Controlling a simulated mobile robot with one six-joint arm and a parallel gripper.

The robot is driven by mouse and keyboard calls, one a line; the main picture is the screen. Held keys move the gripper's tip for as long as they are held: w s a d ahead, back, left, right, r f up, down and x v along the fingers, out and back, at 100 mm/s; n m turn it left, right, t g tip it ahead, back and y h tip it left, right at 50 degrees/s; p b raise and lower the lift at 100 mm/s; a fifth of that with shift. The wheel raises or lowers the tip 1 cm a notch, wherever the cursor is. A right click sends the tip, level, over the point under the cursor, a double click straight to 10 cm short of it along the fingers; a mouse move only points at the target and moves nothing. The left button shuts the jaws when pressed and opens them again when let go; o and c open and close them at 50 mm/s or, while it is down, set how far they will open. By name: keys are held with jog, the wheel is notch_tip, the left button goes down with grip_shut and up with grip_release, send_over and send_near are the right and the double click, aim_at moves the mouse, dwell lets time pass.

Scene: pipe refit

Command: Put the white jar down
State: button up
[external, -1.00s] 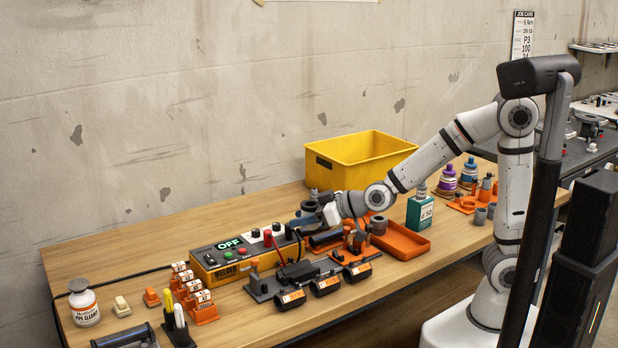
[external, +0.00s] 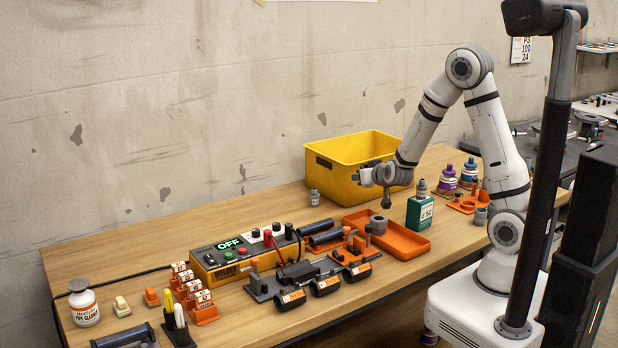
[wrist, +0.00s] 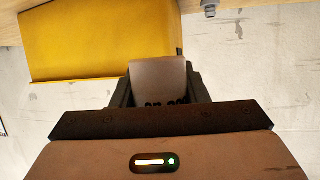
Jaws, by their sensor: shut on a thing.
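A white jar (external: 83,303) with a grey lid and an orange-and-white label stands upright on the bench at the far left in the external view. My gripper (external: 362,177) is far to its right, raised above the bench in front of the yellow bin. The wrist view shows my gripper (wrist: 158,92) shut on a grey-brown, flat-faced piece (wrist: 158,76) with dark marks at its lower edge. I cannot tell what this piece is. The white jar does not show in the wrist view.
The yellow bin (external: 345,155) stands behind my gripper. A small grey bottle (external: 314,197) is left of the bin. The welder box (external: 240,255), an orange tray (external: 400,241) and a green bottle (external: 420,209) crowd the middle. Bare bench (external: 130,260) lies behind the white jar.

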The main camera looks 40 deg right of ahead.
jog(key=d+h, duration=0.1)
jog(key=d, duration=0.2)
jog(key=shift+d+f+m, duration=0.1)
jog(key=shift+d+m, duration=0.25)
jog(key=shift+m, duration=0.05)
